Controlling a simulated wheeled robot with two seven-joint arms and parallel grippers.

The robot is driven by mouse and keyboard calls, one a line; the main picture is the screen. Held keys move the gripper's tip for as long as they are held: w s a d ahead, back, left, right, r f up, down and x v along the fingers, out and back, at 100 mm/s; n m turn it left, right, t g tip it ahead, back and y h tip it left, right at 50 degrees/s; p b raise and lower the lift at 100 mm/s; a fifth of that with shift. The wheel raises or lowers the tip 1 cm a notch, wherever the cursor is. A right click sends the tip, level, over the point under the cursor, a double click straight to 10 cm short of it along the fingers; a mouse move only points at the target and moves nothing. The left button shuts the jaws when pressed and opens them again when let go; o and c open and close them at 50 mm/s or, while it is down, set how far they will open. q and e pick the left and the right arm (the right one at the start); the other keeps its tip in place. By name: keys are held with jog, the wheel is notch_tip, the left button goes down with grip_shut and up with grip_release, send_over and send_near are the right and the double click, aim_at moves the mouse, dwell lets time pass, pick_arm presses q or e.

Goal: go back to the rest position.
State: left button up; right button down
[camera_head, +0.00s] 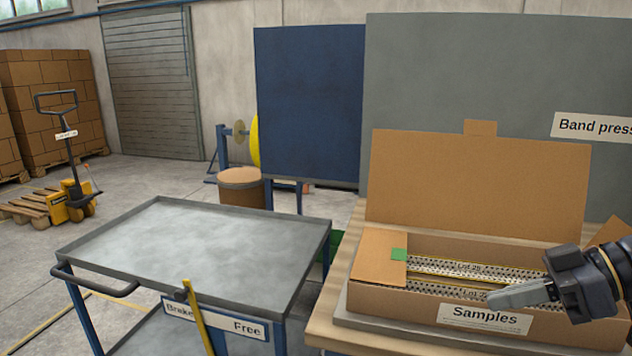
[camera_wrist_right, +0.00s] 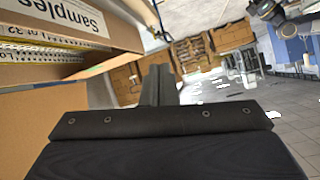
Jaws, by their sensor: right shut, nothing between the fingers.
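My right gripper (camera_head: 520,293) comes in from the right edge in the head view. Its fingers are shut with nothing between them, over the front right part of an open cardboard box labelled "Samples" (camera_head: 400,300). In the right wrist view the shut fingers (camera_wrist_right: 158,85) point away from the camera, with the box (camera_wrist_right: 55,68) to their left. Perforated strips (camera_head: 470,268) with yellow edges lie in the box, partly hidden by the gripper. My left gripper is not in view.
The box stands on a wooden bench (camera_head: 326,322) with its lid flap raised. An empty grey-topped cart (camera_head: 190,245) stands left of the bench. A grey panel (camera_head: 450,70) and a blue panel (camera_head: 310,100) stand behind. A pallet jack (camera_head: 68,200) is far left.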

jog(key=s+a+f+m+h+b, duration=0.25)
jog(key=s+f+m, duration=0.2)
jog(key=f, duration=0.55)
jog(key=s+a+f+m+t+h+b, duration=0.1)
jog(key=s+f+m+h+b, duration=0.25)
jog(key=f, duration=0.65)
jog(key=s+a+f+m+h+b, duration=0.15)
jog(key=s+f+m, duration=0.4)
jog(key=f, duration=0.55)
notch_tip(320, 180, up, 28)
jog(key=n+p, duration=0.1)
jog(key=p, duration=2.5)
jog(key=shift+f, duration=0.15)
jog(key=shift+d, duration=0.1)
